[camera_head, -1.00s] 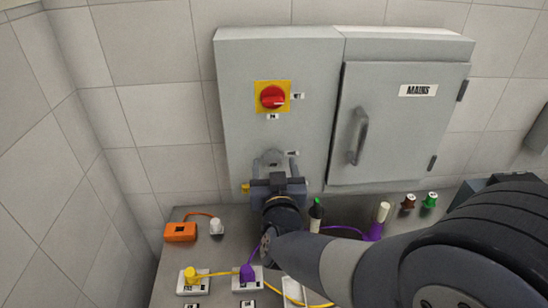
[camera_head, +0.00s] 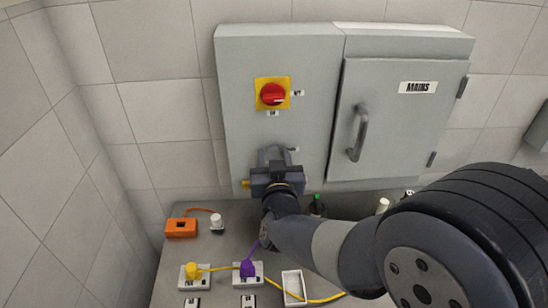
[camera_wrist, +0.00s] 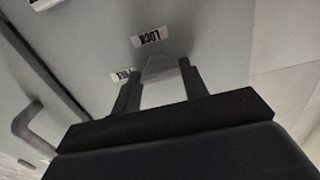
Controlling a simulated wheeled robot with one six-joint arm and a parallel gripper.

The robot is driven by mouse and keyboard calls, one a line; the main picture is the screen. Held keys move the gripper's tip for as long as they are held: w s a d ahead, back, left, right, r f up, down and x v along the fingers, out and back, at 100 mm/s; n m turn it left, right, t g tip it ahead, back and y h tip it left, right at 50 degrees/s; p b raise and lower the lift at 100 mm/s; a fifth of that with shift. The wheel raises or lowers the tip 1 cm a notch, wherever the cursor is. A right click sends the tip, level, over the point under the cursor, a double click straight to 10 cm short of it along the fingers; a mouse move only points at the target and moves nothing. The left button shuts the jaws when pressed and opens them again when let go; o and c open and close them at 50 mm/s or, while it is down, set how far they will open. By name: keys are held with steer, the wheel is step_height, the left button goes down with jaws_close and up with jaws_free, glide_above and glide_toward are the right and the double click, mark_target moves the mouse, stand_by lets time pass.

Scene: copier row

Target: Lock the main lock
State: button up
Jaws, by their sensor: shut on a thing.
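The main lock shows as a rounded grey piece (camera_head: 275,152) low on the front of the left grey cabinet (camera_head: 240,110). In the wrist view, the pale grey lock piece (camera_wrist: 161,66) sits between my two dark fingers. My gripper (camera_head: 277,171) is shut on this piece from the front and hides its lower part. It also shows in the wrist view (camera_wrist: 158,84). A label reading LOCK (camera_wrist: 150,37) appears upside down beside the piece, and a second small label (camera_wrist: 124,75) is partly covered by a finger.
A red rotary switch (camera_head: 272,94) on a yellow plate is above the lock. The MAINS door (camera_head: 400,120) with its handle (camera_head: 359,133) is to the right. Below, the bench holds an orange box (camera_head: 181,227), a yellow plug (camera_head: 192,272), and a purple plug (camera_head: 248,267).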

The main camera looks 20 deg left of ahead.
steer(key=shift+c, duration=1)
steer(key=shift+b, duration=0.4)
steer(key=shift+w+d+f+m+b, duration=0.1)
steer(key=shift+f+m+b, duration=0.05)
steer(key=shift+m+b, duration=4.2)
steer(key=shift+w+d+f+m+b, duration=0.1)
steer(key=shift+m+b, duration=3.95)
steer(key=shift+m, duration=0.6)
steer(key=o, duration=1)
